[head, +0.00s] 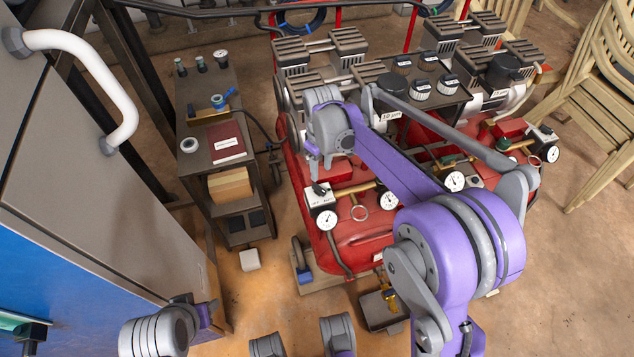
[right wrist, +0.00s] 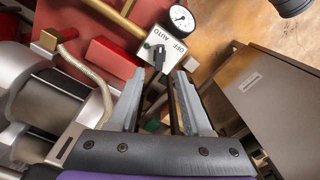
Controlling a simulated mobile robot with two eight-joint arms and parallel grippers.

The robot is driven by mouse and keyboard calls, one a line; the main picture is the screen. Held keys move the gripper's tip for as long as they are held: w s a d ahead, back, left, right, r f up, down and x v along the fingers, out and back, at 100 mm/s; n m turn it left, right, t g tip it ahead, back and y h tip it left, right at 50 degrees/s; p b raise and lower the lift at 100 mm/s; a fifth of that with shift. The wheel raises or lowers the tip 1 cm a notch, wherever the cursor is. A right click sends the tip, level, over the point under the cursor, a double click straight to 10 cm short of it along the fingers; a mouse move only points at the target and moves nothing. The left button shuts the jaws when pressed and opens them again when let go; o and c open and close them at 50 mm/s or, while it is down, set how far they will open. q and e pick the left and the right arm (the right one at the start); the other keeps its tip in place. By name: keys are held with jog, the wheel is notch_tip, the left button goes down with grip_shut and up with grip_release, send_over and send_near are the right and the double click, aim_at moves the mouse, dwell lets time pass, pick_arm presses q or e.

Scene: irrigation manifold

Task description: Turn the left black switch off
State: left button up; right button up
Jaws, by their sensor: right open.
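The left black switch (head: 319,188) sits on a white switch box (head: 313,200) at the front left of the red compressor, above a round gauge (head: 327,220). In the right wrist view the black switch (right wrist: 158,57) stands on a white plate (right wrist: 184,50) labelled OFF and AUTO; which label it points to is hard to tell. My right gripper (head: 320,173) is open and empty, just above the switch. In the right wrist view its fingertips (right wrist: 160,76) lie either side of the switch's line, apart from it. My left gripper is not in view.
A second black switch (head: 541,133) and gauge are on the right compressor. Brass pipes, a ring and another gauge (head: 388,200) lie close to the left box. A dark cart (head: 245,190) with a red book (head: 226,141) stands to the left. A grey cabinet (head: 110,190) is at far left.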

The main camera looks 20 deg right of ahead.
aim_at(321, 189)
notch_tip(321, 189, down, 9)
jog(key=shift+f+b, duration=0.1)
jog(key=shift+b, duration=0.95)
grip_shut()
